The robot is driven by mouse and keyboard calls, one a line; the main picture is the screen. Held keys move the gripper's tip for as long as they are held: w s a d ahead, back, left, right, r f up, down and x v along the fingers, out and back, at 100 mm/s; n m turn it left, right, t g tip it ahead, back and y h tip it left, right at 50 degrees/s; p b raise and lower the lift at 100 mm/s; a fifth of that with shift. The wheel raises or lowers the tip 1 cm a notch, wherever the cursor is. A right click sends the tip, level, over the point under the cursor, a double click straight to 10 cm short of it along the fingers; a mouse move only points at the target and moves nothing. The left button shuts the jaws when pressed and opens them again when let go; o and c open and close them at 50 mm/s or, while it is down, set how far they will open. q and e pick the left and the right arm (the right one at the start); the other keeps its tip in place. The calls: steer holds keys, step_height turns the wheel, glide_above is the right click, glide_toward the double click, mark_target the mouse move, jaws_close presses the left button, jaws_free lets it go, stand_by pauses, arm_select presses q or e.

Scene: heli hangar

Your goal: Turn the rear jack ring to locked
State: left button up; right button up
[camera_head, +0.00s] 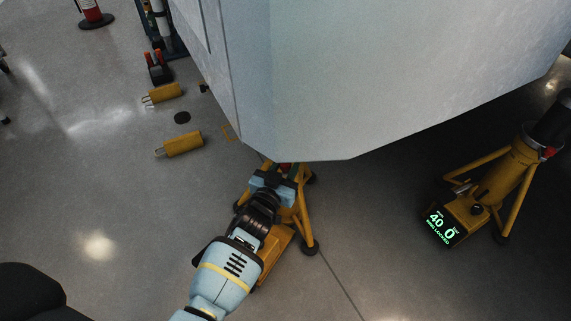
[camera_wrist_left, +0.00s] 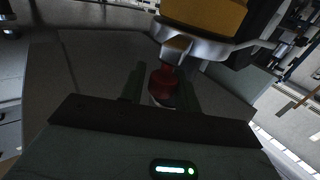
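A yellow tripod jack (camera_head: 301,228) stands under the pale hull, mostly covered by my left arm. My left gripper (camera_head: 281,172) is at the top of this jack, just below the hull edge. In the left wrist view my left gripper (camera_wrist_left: 160,88) has its two dark fingers apart, one on each side of a red knob (camera_wrist_left: 163,82). Gaps seem to show between the fingers and the knob; contact is not clear. The knob hangs off a grey metal collar (camera_wrist_left: 200,46) below a yellow body (camera_wrist_left: 207,14). The ring's position cannot be read. My right gripper is not in view.
The hull (camera_head: 300,80) hangs low over the jack. A second yellow jack (camera_head: 510,175) at right has a lit display (camera_head: 440,226) reading about 40.0 and locked.

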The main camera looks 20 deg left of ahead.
mark_target(285, 169)
arm_select(q)
steer(key=shift+o, duration=1.5)
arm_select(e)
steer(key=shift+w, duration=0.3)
arm_select(q)
steer(key=s+p, duration=0.1)
steer(key=s, duration=0.1)
steer(key=s+p, duration=0.1)
steer(key=s, duration=0.2)
steer(key=s+p, duration=0.1)
steer(key=s, duration=0.1)
steer(key=shift+s+a+r, duration=0.1)
steer(key=shift+s+a, duration=0.05)
steer(key=shift+a, duration=0.1)
steer(key=shift+s, duration=0.25)
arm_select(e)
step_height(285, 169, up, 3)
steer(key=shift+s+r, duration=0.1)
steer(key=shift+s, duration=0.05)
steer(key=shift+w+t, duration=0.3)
